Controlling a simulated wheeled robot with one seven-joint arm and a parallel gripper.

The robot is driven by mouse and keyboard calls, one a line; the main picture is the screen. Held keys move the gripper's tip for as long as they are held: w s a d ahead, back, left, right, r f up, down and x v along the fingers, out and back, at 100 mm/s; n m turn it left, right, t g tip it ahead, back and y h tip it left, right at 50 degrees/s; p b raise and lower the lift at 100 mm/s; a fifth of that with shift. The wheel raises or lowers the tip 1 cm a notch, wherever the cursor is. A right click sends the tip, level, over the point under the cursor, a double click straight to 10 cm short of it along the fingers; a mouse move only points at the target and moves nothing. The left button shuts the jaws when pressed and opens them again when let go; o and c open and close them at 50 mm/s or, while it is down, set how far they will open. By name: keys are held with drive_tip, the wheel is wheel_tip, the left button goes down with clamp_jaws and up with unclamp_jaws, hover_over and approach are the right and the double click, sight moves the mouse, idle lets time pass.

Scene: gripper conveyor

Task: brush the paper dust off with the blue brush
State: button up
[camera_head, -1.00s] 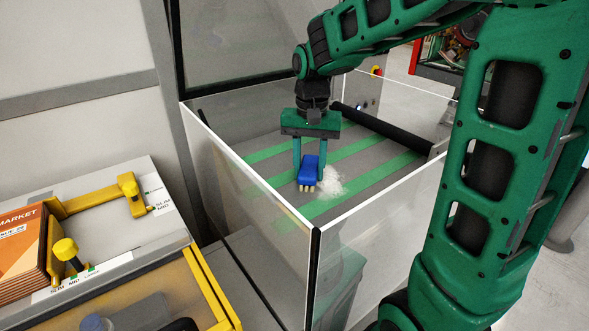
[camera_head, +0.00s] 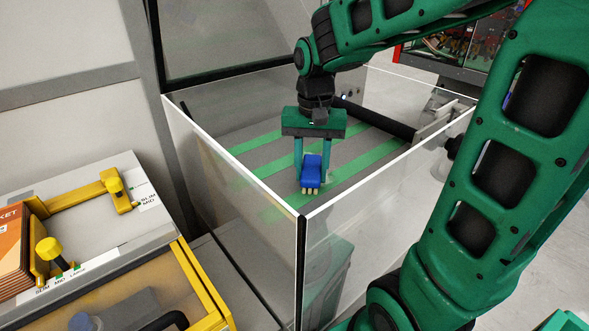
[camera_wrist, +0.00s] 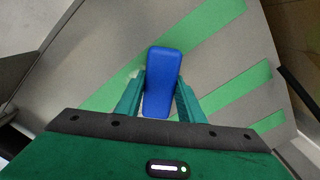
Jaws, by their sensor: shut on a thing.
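My gripper (camera_head: 312,165) is shut on the blue brush (camera_head: 312,167), inside the clear-walled enclosure near its front corner. The brush's pale bristles point down; whether they touch the bed cannot be told. In the wrist view the blue brush (camera_wrist: 161,82) sits between both fingers. The grey bed (camera_head: 262,155) has green stripes. A small whitish patch, likely paper dust (camera_wrist: 134,73), shows just left of the brush in the wrist view. No white pile shows in the head view; any dust behind the brush or gripper is hidden.
Clear walls with white top edges (camera_head: 233,167) surround the bed, meeting at a dark front corner post (camera_head: 300,270). A black roller (camera_head: 378,122) spans the far right end. A yellow-framed unit (camera_head: 205,285) with orange cards (camera_head: 12,245) stands at left.

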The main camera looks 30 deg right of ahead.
sight(327, 186)
drive_tip(key=shift+s+d+r, duration=0.1)
drive_tip(key=shift+s+d, duration=0.1)
drive_tip(key=shift+s, duration=0.7)
drive_tip(key=shift+s+d, duration=0.15)
drive_tip(key=shift+s, duration=0.7)
drive_tip(key=shift+w+d, duration=0.2)
drive_tip(key=shift+d, duration=0.7)
drive_tip(key=shift+w+a, duration=0.2)
drive_tip(key=shift+w, duration=0.75)
drive_tip(key=shift+w+a, duration=0.2)
drive_tip(key=shift+w, duration=0.75)
